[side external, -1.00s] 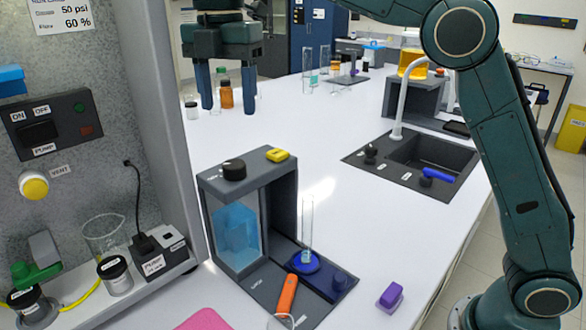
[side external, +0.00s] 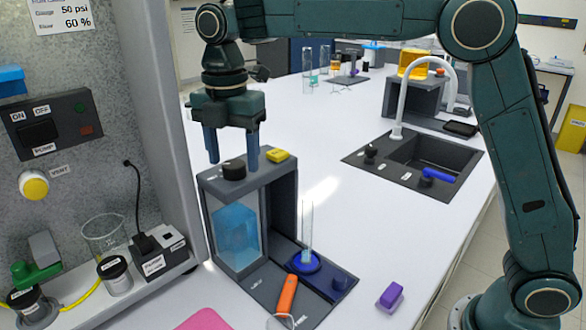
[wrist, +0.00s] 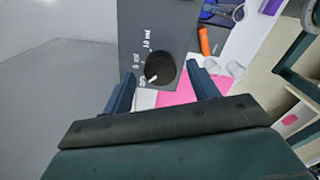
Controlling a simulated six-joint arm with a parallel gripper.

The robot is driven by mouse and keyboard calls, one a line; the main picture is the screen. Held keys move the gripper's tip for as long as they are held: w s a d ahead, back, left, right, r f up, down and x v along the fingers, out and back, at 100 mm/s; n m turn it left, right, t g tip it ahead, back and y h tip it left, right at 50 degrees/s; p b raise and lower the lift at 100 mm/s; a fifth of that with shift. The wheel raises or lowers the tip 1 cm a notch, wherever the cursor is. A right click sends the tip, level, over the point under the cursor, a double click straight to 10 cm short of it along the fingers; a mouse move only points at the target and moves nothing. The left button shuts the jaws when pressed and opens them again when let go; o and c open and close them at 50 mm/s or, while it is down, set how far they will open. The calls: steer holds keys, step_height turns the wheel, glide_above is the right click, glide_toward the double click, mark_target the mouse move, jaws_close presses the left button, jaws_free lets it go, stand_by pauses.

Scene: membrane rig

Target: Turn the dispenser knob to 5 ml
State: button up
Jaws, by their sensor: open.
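The dispenser (side external: 273,215) is a dark grey housing with a blue-filled window, standing on the white bench. Its black round knob (side external: 234,169) sits on the top face. My gripper (side external: 233,160) is open, with its two blue fingers pointing down on either side of the knob and seemingly just above it. In the wrist view the knob (wrist: 160,66) lies between the fingertips (wrist: 166,84), with a white pointer mark toward its lower left.
A yellow block (side external: 278,155) sits on the dispenser top close to the right finger. A glass tube (side external: 307,230) stands on a blue holder below, beside an orange tool (side external: 287,294). The grey pump panel (side external: 80,130) is at left.

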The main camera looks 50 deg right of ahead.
steer(key=shift+f, duration=0.6)
steer(key=c, duration=1)
steer(key=shift+m, duration=0.3)
steer(key=m, duration=0.9)
